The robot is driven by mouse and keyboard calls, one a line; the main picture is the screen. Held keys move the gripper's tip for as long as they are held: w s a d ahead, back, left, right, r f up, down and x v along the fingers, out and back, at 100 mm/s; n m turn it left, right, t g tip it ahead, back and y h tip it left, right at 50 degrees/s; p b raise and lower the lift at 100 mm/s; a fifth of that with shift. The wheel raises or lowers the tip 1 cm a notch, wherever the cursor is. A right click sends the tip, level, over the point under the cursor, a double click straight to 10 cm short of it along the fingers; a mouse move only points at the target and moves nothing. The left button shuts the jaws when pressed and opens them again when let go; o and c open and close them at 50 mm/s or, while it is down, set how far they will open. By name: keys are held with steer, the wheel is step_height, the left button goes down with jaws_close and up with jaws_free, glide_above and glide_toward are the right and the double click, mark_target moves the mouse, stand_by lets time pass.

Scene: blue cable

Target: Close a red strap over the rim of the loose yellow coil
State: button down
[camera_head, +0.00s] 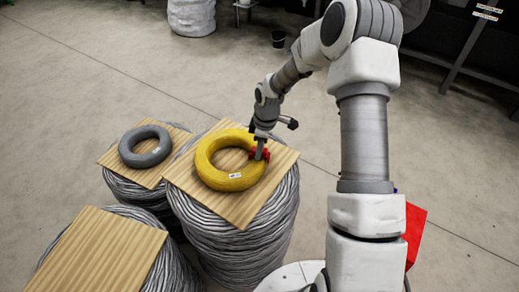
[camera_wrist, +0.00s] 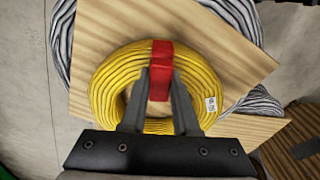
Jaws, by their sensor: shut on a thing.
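The yellow coil (camera_head: 212,176) lies flat on a wooden board on top of a stack of grey cable. It also shows in the wrist view (camera_wrist: 105,86), with a white label at its right. A red strap (camera_wrist: 161,54) lies across the coil's rim, on the right side of the coil in the head view. My gripper (camera_head: 259,155) is at that rim, pointing down. In the wrist view its two fingers (camera_wrist: 159,85) are on either side of the strap and shut on it. The strap's underside is hidden, so I cannot tell whether its ends meet.
A grey coil (camera_head: 134,152) lies on another board at the left. A bare wooden board (camera_head: 98,258) on grey cable stands at the front left. A red object (camera_head: 413,228) shows partly behind my arm.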

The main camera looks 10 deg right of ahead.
steer(key=shift+f, duration=0.25)
steer(key=shift+r, duration=0.15)
steer(key=shift+r+p, duration=0.35)
steer(key=shift+r, duration=0.15)
steer(key=shift+f+b, duration=0.4)
stand_by(0.9)
steer(key=shift+c, duration=2.1)
jaws_free()
steer(key=shift+r, duration=0.15)
